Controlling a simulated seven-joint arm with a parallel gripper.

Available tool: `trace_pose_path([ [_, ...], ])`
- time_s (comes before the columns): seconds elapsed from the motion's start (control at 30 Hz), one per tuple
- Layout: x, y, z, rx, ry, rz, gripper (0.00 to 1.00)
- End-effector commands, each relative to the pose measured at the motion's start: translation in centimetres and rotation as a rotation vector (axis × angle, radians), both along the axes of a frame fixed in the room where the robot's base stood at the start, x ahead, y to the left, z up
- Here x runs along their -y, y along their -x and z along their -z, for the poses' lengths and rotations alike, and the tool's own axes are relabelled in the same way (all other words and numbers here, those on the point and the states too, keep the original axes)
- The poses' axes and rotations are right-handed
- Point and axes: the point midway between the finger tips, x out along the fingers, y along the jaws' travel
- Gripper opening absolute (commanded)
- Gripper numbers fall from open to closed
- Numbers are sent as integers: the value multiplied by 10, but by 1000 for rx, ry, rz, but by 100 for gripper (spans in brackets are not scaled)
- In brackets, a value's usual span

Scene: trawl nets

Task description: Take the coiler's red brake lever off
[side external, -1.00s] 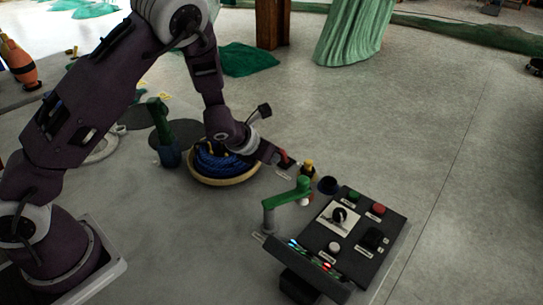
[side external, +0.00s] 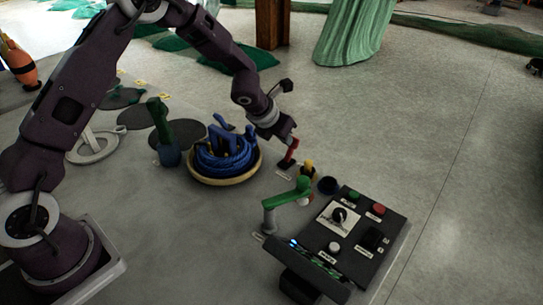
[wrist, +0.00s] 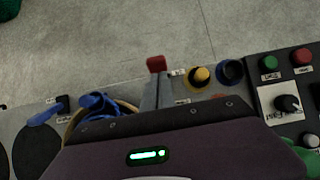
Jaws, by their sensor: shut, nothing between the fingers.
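The red brake lever (side external: 289,153) stands right of the coiler (side external: 222,178), a pale round pan with blue rope and blue arms. In the side view it leans up to the right from its base. In the wrist view its red top (wrist: 156,64) shows just beyond my fingertips. My gripper (side external: 287,137) is shut and empty, above the lever's upper end. My fingers also show in the wrist view (wrist: 157,92). I cannot tell whether they touch the lever.
A yellow-topped button (side external: 308,168) and a dark round cup (side external: 327,185) sit close right of the lever. A green crank handle (side external: 290,193) stands in front. A dark green handle (side external: 157,115) rises left of the coiler.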

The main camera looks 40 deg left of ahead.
Motion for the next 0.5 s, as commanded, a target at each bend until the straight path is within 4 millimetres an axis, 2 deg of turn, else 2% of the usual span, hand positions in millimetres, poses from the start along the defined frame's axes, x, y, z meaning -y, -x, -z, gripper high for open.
trace_pose_path([
  [0.2, 0, -17, -1, 0, 1, -1, 0],
  [0.5, 0, -32, 1, -1, 0, 0, 0],
])
